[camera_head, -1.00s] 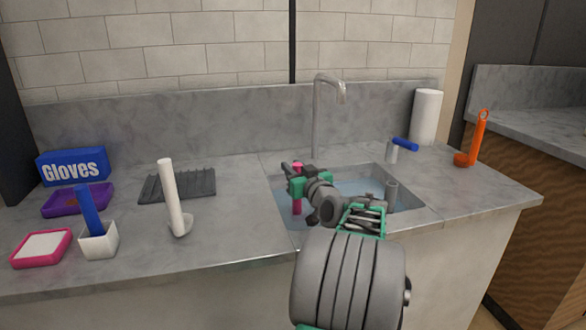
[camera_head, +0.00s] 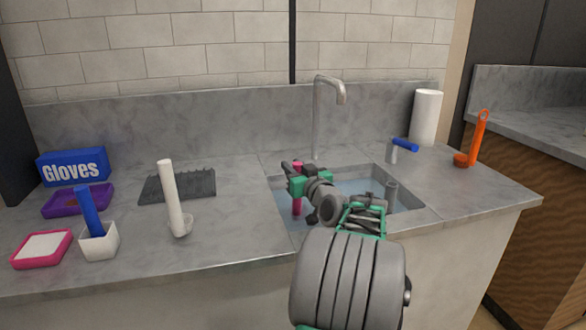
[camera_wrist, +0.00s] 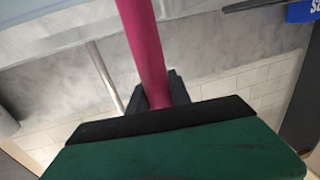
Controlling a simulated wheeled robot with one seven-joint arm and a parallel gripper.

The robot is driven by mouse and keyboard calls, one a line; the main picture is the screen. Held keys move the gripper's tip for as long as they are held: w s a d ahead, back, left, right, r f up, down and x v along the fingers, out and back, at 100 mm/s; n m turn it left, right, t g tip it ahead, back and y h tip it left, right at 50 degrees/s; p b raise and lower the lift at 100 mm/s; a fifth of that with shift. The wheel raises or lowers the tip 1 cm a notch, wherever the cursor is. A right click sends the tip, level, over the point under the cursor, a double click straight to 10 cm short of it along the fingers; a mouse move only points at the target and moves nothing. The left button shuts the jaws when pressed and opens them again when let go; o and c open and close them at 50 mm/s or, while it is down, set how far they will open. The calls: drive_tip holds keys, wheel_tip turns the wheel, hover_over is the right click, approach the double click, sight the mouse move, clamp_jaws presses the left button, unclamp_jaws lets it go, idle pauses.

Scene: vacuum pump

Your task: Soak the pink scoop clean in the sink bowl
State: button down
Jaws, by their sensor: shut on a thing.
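My gripper (camera_head: 291,177) is shut on the handle of the pink scoop (camera_head: 297,207), at the left side of the sink bowl. In the wrist view the pink handle (camera_wrist: 145,45) runs up from between the fingers (camera_wrist: 160,95). The scoop hangs about upright, its lower part down in the sink bowl (camera_head: 408,209). Its scoop end is hidden, so I cannot tell how deep it sits. The bowl holds bluish water, partly covered by my arm. The metal faucet (camera_head: 318,120) stands behind the bowl.
Left on the counter are a white scoop (camera_head: 172,200), a dark drying mat (camera_head: 178,185), a white holder (camera_head: 99,243) with a blue handle, a pink-rimmed sponge tray (camera_head: 41,249), a purple tray (camera_head: 77,200) and a gloves box (camera_head: 72,166). Right are a paper roll (camera_head: 426,117) and an orange scoop (camera_head: 478,138).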

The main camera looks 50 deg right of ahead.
wheel_tip(320, 180, up, 14)
drive_tip(key=p, duration=0.6)
drive_tip(key=shift+f, duration=0.25)
idle(0.5)
